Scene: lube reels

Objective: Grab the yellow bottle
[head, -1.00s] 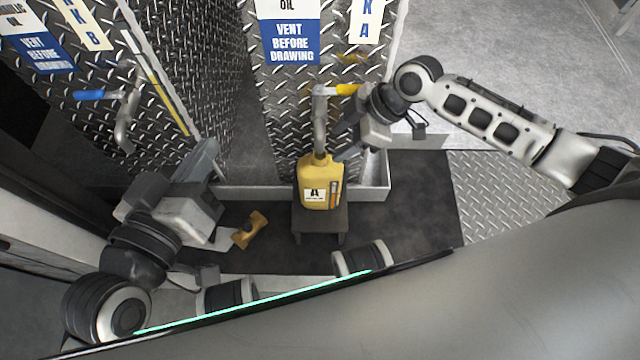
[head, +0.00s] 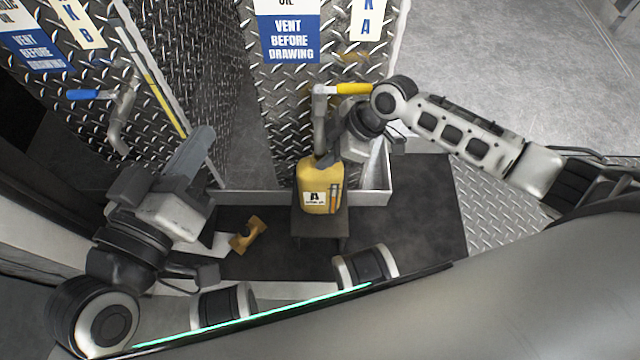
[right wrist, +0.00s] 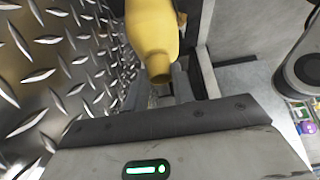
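The yellow bottle (head: 319,190) stands upright on a small dark stand (head: 319,224) below the tap with the yellow handle (head: 353,89). My right gripper (head: 328,158) is at the bottle's top, by the neck. The bottle (right wrist: 152,35) also shows in the right wrist view, its neck pointing toward the dark palm of my right gripper. The finger gap is largely hidden, and I cannot tell whether the fingers touch the bottle. My left gripper (head: 205,150) is to the left, away from the bottle; its opening is unclear.
A tap with a blue handle (head: 93,95) is on the left tank. A low pale tray (head: 255,197) runs behind the stand. A small orange-brown object (head: 247,234) lies on the dark floor mat (head: 415,205), left of the stand. Diamond-plate tank walls rise close behind the bottle.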

